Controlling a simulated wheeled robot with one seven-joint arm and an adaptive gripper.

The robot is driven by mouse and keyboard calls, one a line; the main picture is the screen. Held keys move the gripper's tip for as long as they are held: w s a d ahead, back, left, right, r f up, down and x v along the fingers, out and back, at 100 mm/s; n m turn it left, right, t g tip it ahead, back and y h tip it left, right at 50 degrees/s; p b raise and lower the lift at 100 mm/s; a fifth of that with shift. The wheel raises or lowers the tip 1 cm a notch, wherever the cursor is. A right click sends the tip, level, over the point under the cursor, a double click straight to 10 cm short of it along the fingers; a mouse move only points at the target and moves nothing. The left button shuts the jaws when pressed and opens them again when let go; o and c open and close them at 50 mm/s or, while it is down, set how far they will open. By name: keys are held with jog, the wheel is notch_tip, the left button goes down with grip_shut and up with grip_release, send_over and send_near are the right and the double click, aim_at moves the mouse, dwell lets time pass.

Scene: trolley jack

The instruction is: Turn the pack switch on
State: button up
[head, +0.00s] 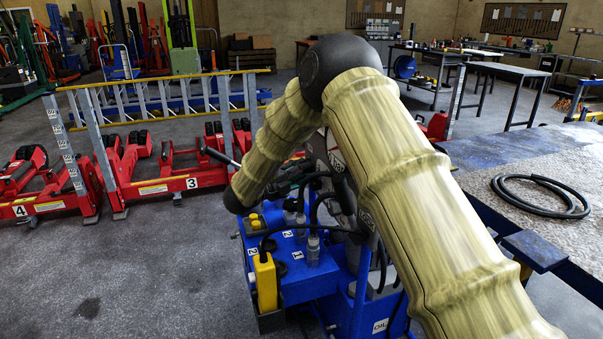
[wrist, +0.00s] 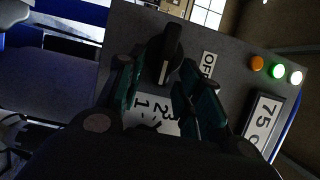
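In the wrist view a grey panel (wrist: 225,45) fills the middle. On it is a black rotary knob (wrist: 168,52), which looks like the pack switch; its long grip runs nearly up and down in the picture. A label reading OFF (wrist: 208,65) is right of the knob, and a label with 1, 2 and 3 (wrist: 152,113) is below it. My gripper (wrist: 156,66) is open, one dark teal finger on each side of the knob, with visible gaps. Whether a finger touches it is unclear. In the head view my arm hides most of this area.
Orange (wrist: 257,64), green (wrist: 278,71) and white lamps sit on the panel beside a 75 display (wrist: 262,122). A bench (head: 510,165) with a black hose is right; red jacks (head: 160,187) stand left.

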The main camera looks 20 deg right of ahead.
jog(key=v, duration=1.2)
jog(key=shift+d, duration=0.1)
